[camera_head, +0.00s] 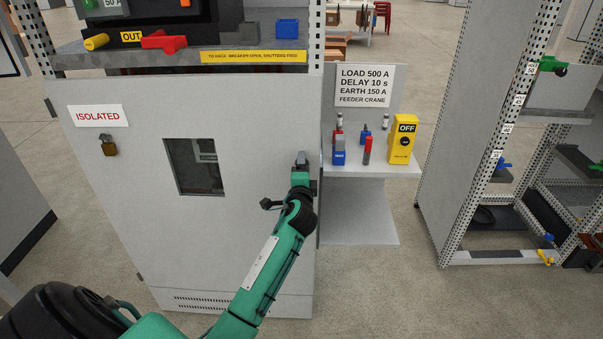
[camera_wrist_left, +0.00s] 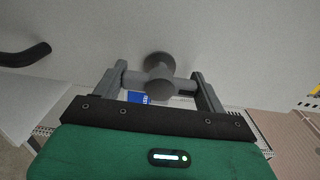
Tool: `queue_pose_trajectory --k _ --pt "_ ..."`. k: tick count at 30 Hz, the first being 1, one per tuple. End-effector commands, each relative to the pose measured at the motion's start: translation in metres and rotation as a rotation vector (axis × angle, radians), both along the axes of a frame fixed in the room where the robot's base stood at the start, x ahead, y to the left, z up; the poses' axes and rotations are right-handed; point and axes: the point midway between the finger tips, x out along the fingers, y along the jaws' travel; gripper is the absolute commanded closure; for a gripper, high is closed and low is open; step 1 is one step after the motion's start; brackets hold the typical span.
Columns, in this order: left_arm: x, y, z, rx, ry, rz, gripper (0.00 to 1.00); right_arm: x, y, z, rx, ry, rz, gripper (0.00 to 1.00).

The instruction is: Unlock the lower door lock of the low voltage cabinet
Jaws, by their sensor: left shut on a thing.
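A grey cabinet door (camera_head: 255,240) with a small window fills the middle of the head view. My left gripper (camera_head: 301,160) is at the door's right edge, and its arm comes up from the lower left. In the left wrist view, a grey T-shaped lock knob (camera_wrist_left: 159,68) stands out from the pale door face. The fingers of my left gripper are shut on its crossbar, one at each end. In the head view the gripper mostly hides this knob. My right gripper is in neither view.
A shelf (camera_head: 385,171) with a yellow "OFF" box (camera_head: 403,139) juts out right of the door. A black handle (camera_wrist_left: 25,56) shows in the wrist view. Open floor lies beyond the shelf.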

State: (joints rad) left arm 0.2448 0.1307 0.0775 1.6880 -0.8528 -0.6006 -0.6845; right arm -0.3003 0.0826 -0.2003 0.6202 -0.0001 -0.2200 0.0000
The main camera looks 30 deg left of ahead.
Motion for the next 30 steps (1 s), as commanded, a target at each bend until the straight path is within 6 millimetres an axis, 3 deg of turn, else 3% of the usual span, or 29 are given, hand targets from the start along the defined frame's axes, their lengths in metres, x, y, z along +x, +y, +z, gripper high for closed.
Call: queue_pose_trajectory --k 11,12,15,25,30 --pt "0.000 0.000 0.000 -0.007 -0.002 0.001 0.50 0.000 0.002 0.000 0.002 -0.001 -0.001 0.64" --pt "0.000 0.000 -0.001 -0.007 -0.002 0.001 0.23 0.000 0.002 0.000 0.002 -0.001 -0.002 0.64" --pt "0.000 0.000 0.000 -0.006 -0.003 0.001 0.05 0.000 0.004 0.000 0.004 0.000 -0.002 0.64" --pt "-0.002 -0.001 -0.001 -0.005 -0.002 0.000 0.05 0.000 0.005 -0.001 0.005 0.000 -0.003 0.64" --pt "-0.017 -0.011 -0.002 -0.004 -0.001 -0.001 0.05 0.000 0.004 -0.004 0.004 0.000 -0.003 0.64"
